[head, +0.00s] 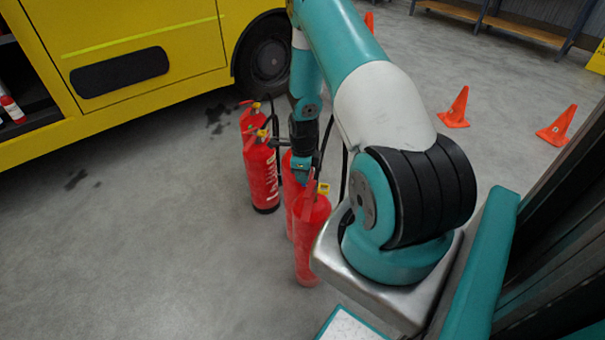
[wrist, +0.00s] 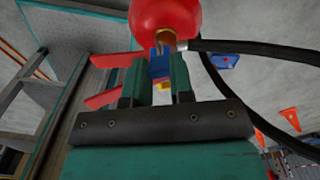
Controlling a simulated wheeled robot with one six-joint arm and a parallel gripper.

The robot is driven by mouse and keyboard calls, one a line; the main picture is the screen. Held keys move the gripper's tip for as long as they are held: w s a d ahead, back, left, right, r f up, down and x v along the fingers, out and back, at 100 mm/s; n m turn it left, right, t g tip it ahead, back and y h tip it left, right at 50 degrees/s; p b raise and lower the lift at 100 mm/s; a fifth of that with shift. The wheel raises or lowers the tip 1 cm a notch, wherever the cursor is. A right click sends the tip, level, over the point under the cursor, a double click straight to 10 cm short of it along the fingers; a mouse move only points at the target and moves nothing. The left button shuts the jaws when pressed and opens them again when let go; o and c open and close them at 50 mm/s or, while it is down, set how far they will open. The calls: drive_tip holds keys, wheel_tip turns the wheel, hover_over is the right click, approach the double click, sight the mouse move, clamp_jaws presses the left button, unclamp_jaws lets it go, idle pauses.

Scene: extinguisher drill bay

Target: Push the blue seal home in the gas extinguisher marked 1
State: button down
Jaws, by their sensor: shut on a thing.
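In the wrist view my gripper (wrist: 159,60) has its two teal fingers closed on a small blue seal (wrist: 161,68). The seal lies right against the brass neck of a red extinguisher (wrist: 166,18); I cannot tell how deep it sits. Two red levers (wrist: 117,60) stick out to the left of the fingers. A black hose curves away to the right. In the head view my gripper (head: 300,168) is down among several red extinguishers, at the top of one (head: 292,190) partly hidden behind the front one. No number 1 is readable.
A front extinguisher (head: 311,240) with a yellow tag stands close to my arm. Another extinguisher (head: 261,175) stands just left of my gripper. A yellow vehicle (head: 140,40) is behind at left. Orange cones (head: 456,108) stand at right.

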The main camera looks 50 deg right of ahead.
drive_tip(key=shift+f+b, duration=0.35)
drive_tip(key=shift+f, duration=0.3)
drive_tip(key=shift+d, duration=0.1)
idle(0.7)
drive_tip(key=shift+s+f, duration=0.1)
drive_tip(key=shift+f, duration=0.1)
idle(0.4)
drive_tip(key=c, duration=0.9)
unclamp_jaws()
